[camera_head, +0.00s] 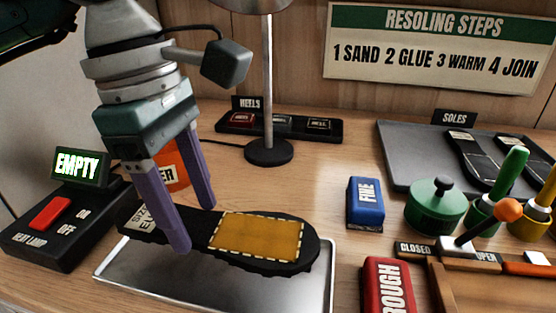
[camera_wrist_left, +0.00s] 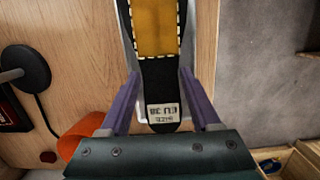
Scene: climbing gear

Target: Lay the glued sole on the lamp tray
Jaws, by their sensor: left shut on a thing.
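The glued sole (camera_head: 262,238) is black with a yellow-amber patch inside a dashed white outline and a size label at its heel end. My left gripper (camera_head: 190,226) is shut on that heel end, one finger on each side. The left wrist view shows the fingers (camera_wrist_left: 158,78) flanking the sole (camera_wrist_left: 155,85). The sole lies flat over the back part of the shiny metal lamp tray (camera_head: 165,278); I cannot tell whether it touches. Its toe points right. My right gripper is not in view.
The lamp stand (camera_head: 268,150) rises behind the tray. A switch box (camera_head: 50,220) with an "EMPTY" display (camera_head: 77,164) stands left. An orange container (camera_head: 168,166) is behind my fingers. A blue block (camera_head: 365,203), red block (camera_head: 388,285) and green pot (camera_head: 436,207) stand right.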

